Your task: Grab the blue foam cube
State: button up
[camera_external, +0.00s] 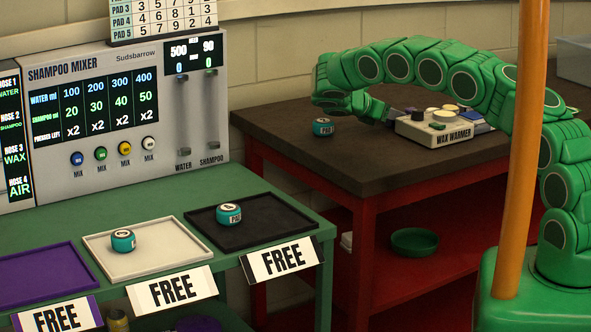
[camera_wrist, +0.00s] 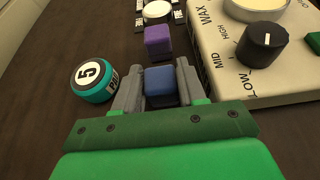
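The blue foam cube (camera_wrist: 161,86) is in the wrist view, between the two grey fingers of my gripper (camera_wrist: 160,80). One finger is on each side of it, and it fills nearly all the space between them. I cannot tell whether both fingers press on it or a thin gap is left. In the external view my gripper (camera_external: 388,112) is low over the dark table, left of the wax warmer. My arm hides most of it, and I cannot make out the blue cube there.
A purple cube (camera_wrist: 158,42) stands just beyond the blue one. A teal round pad tin (camera_wrist: 93,81) marked 5 is close to the left finger. The wax warmer (camera_wrist: 279,62) with its black knob is close on the right. Open table lies left of the tin.

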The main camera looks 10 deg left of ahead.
jog(key=c, duration=0.4)
jog(key=shift+r, duration=1.6)
jog(key=shift+s+d+r, duration=0.15)
jog(key=shift+s+r, duration=0.2)
jog(key=shift+r, duration=0.1)
jog(key=shift+s+d+r, duration=1.15)
jog(key=shift+s+r, duration=0.35)
jog(key=shift+s, duration=0.4)
jog(key=shift+s+d+r, duration=1.2)
jog(key=shift+s+r, duration=0.3)
jog(key=shift+s, duration=0.35)
jog(key=shift+s+d+r, duration=1.15)
jog(key=shift+s+r, duration=0.35)
jog(key=shift+s, duration=0.4)
